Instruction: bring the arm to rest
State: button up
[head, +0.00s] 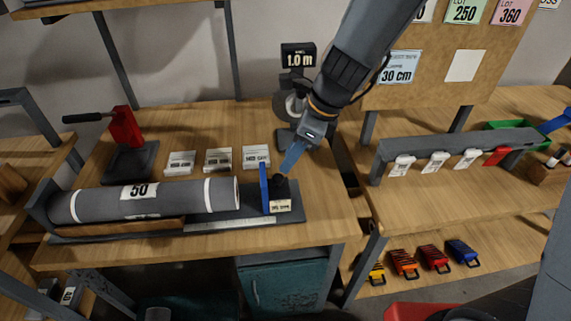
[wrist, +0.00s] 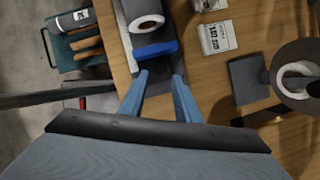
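My gripper (head: 291,160) hangs at the lower end of my arm, pointing down over the front bench. In the wrist view its two blue fingers (wrist: 159,80) stand apart, with nothing seen held between them. Just below it in the head view is a small labelled block with a black knob (head: 280,193), close to the fingertips; whether they touch cannot be told. A blue upright plate (head: 264,188) stands left of the block; it also shows ahead of the fingers in the wrist view (wrist: 155,49).
A grey roll marked 50 (head: 150,202) lies left of the plate. A small roll on a stand (head: 292,108) is close behind my gripper. A grey rail with tags (head: 455,148) stands right.

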jog(key=shift+d+r, duration=0.25)
jog(key=shift+r, duration=0.3)
jog(key=s+d+n+h, duration=0.2)
jog(key=s+d+n, duration=0.1)
jog(key=d+n, duration=0.7)
jog(key=s+d+n+h, duration=0.2)
jog(key=s+d+n, duration=0.2)
jog(key=d+n, duration=0.6)
jog(key=shift+s+d+f+t+h, duration=0.15)
jog(key=shift+d+f+t+h, duration=0.15)
jog(key=shift+d, duration=0.9)
jog(key=shift+s, duration=0.1)
